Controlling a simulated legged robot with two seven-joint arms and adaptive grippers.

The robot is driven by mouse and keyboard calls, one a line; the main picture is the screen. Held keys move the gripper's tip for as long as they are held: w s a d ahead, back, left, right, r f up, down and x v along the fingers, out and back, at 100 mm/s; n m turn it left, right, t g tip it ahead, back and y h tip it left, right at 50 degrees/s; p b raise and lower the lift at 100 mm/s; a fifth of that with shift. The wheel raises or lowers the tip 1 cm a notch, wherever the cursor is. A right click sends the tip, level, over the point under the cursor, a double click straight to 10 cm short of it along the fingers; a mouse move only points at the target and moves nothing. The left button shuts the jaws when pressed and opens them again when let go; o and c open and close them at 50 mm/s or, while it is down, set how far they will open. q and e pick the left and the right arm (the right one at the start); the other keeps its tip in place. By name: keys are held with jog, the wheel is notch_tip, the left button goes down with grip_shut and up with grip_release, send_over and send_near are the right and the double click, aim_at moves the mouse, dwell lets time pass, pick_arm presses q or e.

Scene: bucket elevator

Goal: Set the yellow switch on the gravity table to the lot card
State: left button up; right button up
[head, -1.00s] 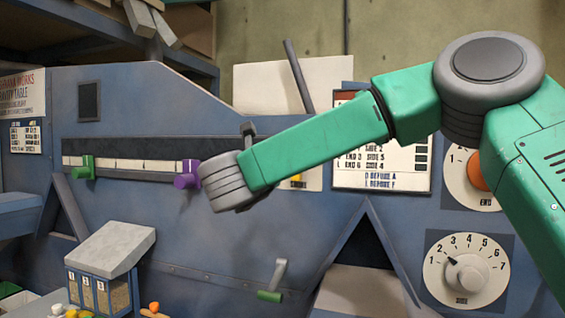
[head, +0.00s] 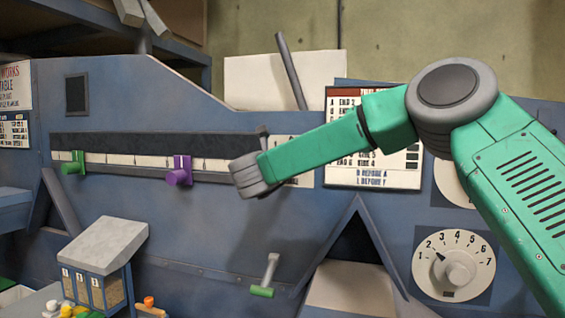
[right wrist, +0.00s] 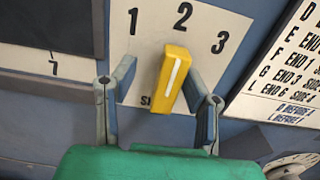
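The yellow switch (right wrist: 173,80) stands on a white dial plate (right wrist: 215,45) marked 1, 2 and 3 in the right wrist view. Its white line points up towards the 2. My right gripper (right wrist: 160,88) is open, with one finger on each side of the switch; I cannot tell whether either touches it. In the head view my right arm's grey end (head: 257,175) hides the switch. A printed card (head: 375,178) with lettered END and SIDE lines is right of the dial, also in the right wrist view (right wrist: 295,70). My left gripper is out of view.
Left of the dial is a slotted scale with a green slider (head: 73,163) and a purple slider (head: 179,171). A large numbered dial (head: 453,266) and a green-handled lever (head: 264,279) are lower. A sample box (head: 105,250) stands lower left.

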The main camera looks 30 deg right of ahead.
jog(key=shift+s+d, duration=0.1)
jog(key=shift+d, duration=0.25)
jog(key=c, duration=0.6)
jog(key=shift+s+d+f, duration=0.1)
jog(key=shift+d, duration=0.4)
grip_shut()
jog(key=shift+a, duration=0.35)
jog(key=shift+d+f+n+b, duration=0.1)
jog(key=shift+n+b, duration=0.3)
jog(key=shift+n, duration=0.2)
jog(key=shift+n+b, duration=0.45)
jog(key=shift+n, duration=0.75)
jog(key=shift+w+n, duration=0.2)
jog(key=shift+n, duration=1)
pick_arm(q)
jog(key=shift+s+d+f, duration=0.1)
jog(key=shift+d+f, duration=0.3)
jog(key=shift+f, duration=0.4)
pick_arm(e)
jog(key=shift+a+n, duration=0.2)
jog(key=shift+n, duration=1.2)
jog(key=shift+f, duration=0.1)
